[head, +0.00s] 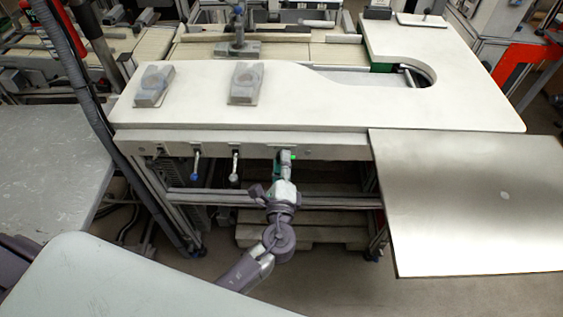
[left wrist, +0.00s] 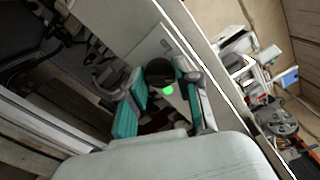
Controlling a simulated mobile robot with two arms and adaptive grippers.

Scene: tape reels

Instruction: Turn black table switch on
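The black switch (left wrist: 160,72) is a round dark knob on the table's front panel. It shows in the left wrist view between the two teal-padded fingers of my left gripper (left wrist: 161,78). A small green light (left wrist: 168,90) glows beside the knob. In the head view my left gripper (head: 284,163) is at the front panel (head: 335,150) below the white table top and covers the knob; the green light shows at its tip. Its fingers stand apart on either side of the knob; firm contact cannot be made out. My right gripper is in neither view.
Two levers, one blue-tipped (head: 196,160) and one grey (head: 235,165), hang from the panel to the left. A metal sheet (head: 460,215) juts out at the right. Two grey blocks (head: 153,85) (head: 246,83) lie on the white table top (head: 330,105).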

